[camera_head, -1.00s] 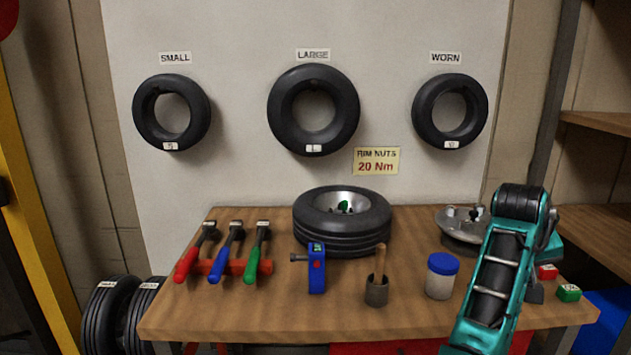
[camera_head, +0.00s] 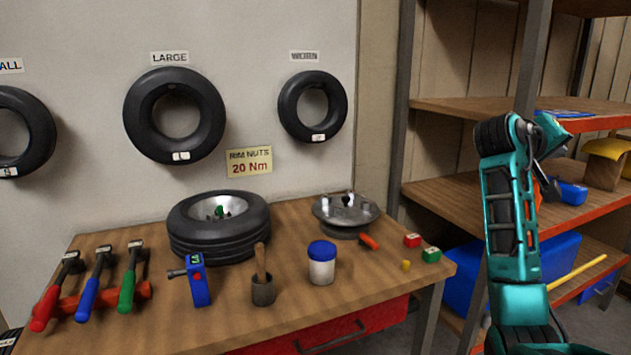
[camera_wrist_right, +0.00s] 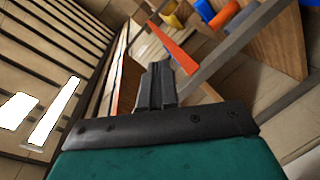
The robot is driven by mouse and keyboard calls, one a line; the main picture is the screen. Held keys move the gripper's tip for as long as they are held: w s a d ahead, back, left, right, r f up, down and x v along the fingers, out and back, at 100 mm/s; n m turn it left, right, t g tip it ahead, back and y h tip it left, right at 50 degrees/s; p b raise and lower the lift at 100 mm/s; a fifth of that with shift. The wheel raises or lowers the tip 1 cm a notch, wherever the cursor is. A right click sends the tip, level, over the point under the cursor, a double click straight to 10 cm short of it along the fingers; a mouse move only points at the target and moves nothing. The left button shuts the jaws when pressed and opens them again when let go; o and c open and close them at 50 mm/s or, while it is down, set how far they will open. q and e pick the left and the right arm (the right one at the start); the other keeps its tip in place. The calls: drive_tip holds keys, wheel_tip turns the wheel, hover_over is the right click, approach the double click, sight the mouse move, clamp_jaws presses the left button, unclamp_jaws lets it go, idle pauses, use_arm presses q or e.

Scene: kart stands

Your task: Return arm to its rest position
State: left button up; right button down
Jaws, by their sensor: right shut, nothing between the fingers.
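My right arm, teal and black, rises at the right of the head view, in front of the shelves and clear of the workbench. My right gripper (camera_wrist_right: 156,78) shows in the right wrist view as dark fingers pressed together, with nothing between them. In the head view the gripper (camera_head: 550,136) is partly hidden behind the arm's upper end. The wrist view looks toward the shelving, with an orange shelf edge beyond the fingertips. My left gripper is not in view.
The workbench (camera_head: 340,270) holds a tyre on a rim (camera_head: 222,243), a metal hub (camera_head: 345,212), a blue-lidded jar (camera_head: 321,265) and several hammers. Wooden shelves (camera_head: 455,190) with a metal post stand at the right, close to my arm. Tyres hang on the wall board.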

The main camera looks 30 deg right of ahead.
drive_tip(key=w+a+f+n+t+y, duration=0.2)
drive_tip(key=w+a+f+n+t, duration=0.45)
drive_tip(key=f, duration=0.25)
drive_tip(key=w+a+f+n+t+y, duration=0.1)
drive_tip(key=w+a+f+n+t, duration=0.4)
drive_tip(key=w+f, duration=0.35)
drive_tip(key=a+f+n+t+y, duration=0.25)
drive_tip(key=a+f+y, duration=0.25)
drive_tip(key=a+f, duration=0.45)
drive_tip(key=s+a+f+n+g+y, duration=0.1)
drive_tip(key=s+a+f+g+y, duration=0.2)
drive_tip(key=s+a+f+y, duration=1.2)
drive_tip(key=s+a+f+m+h, duration=0.1)
drive_tip(key=a+f+m+h, duration=0.1)
drive_tip(key=a, duration=0.5)
drive_tip(key=s+a+f+m+h, duration=0.1)
drive_tip(key=a+f+m+h, duration=0.1)
drive_tip(key=a, duration=0.5)
drive_tip(key=shift+s+f+m+t+h, duration=0.35)
drive_tip(key=shift+f+h, duration=0.25)
drive_tip(key=shift+f, duration=0.35)
drive_tip(key=c, duration=1.8)
unclamp_jaws()
drive_tip(key=shift+w+a, duration=0.1)
drive_tip(key=shift+w, duration=0.05)
